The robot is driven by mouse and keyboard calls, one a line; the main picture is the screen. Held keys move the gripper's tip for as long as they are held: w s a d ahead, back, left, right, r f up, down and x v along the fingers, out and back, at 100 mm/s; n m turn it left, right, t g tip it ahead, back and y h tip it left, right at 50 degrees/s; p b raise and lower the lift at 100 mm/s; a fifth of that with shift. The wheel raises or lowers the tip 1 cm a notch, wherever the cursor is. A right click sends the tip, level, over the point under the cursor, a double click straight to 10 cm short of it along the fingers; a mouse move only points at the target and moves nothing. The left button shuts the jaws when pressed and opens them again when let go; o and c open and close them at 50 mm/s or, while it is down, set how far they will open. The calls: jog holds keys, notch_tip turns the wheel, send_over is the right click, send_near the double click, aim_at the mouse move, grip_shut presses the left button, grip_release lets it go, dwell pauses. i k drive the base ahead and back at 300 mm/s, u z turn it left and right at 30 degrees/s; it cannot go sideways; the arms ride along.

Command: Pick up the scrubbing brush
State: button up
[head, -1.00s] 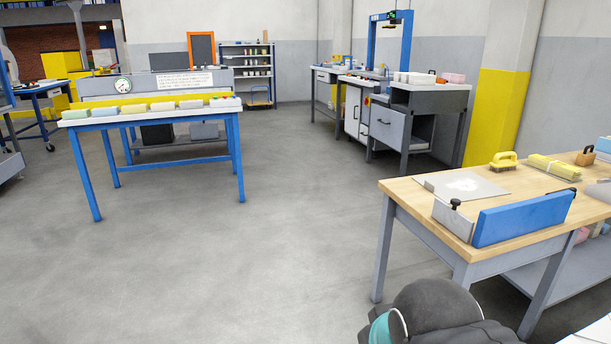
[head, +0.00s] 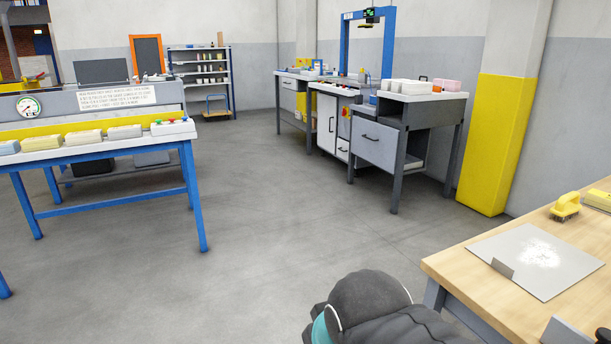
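A yellow scrubbing brush (head: 566,206) with a looped handle and dark bristles stands bristles-down on the wooden workbench (head: 467,262) at the right of the head view. It sits near the bench's far edge, behind a grey sheet (head: 535,262) with white powder on it. Part of my own dark arm shows at the bottom of the view, in front of the bench and apart from the brush. My gripper's fingers are not visible.
A blue-legged table (head: 100,148) with several pale blocks stands at the left. A grey cabinet bench (head: 378,138) and a yellow-based pillar (head: 497,145) stand at the back right. The grey floor (head: 290,215) between them is open.

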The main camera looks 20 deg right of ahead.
aim_at(568, 204)
jog(key=z, duration=0.15)
jog(key=i, duration=1.75)
jog(key=z, duration=0.9)
jog(key=i, duration=1)
jog(key=z, duration=1.9)
jog(key=i, duration=0.95)
jog(key=z, duration=0.55)
